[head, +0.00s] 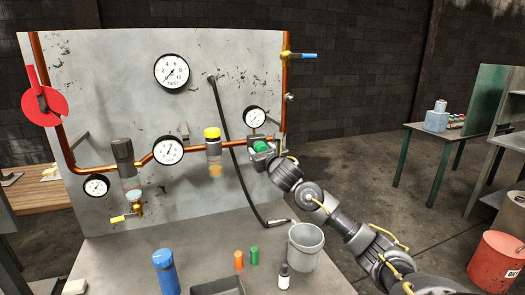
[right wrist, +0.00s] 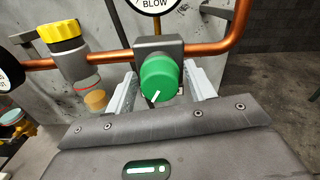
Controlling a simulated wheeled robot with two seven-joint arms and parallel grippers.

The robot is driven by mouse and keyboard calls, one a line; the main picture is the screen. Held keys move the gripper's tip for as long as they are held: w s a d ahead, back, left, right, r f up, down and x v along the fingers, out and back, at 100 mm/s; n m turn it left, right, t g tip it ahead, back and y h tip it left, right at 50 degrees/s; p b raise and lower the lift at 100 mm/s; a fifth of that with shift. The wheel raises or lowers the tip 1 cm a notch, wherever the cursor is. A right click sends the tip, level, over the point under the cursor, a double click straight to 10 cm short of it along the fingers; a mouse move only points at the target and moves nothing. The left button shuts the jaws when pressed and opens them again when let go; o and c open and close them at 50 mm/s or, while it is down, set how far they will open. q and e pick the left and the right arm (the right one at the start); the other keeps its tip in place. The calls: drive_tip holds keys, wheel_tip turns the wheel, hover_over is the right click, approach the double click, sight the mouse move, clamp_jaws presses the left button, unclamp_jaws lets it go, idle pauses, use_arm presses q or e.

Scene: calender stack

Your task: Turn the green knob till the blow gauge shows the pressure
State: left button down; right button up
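The green knob (right wrist: 160,78) sits on a grey valve block on the copper pipe. Its white pointer mark slants to the lower left in the right wrist view. The knob also shows in the head view (head: 262,147), partly covered by my right gripper. My right gripper (right wrist: 162,70) is open, with one finger on each side of the knob and narrow gaps beside it. The blow gauge (head: 254,117) is just above the knob; its needle is too small to read surely. Only its lower edge with the word BLOW (right wrist: 153,4) shows in the right wrist view. My left gripper is out of view.
A yellow-capped fitting (head: 212,140) and another gauge (head: 168,151) are on the pipe left of the knob. A black hose (head: 235,150) hangs down the panel (head: 110,75). A grey bucket (head: 305,247) and bottles stand on the bench below my right arm.

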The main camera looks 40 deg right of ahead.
drive_tip(key=c, duration=0.8)
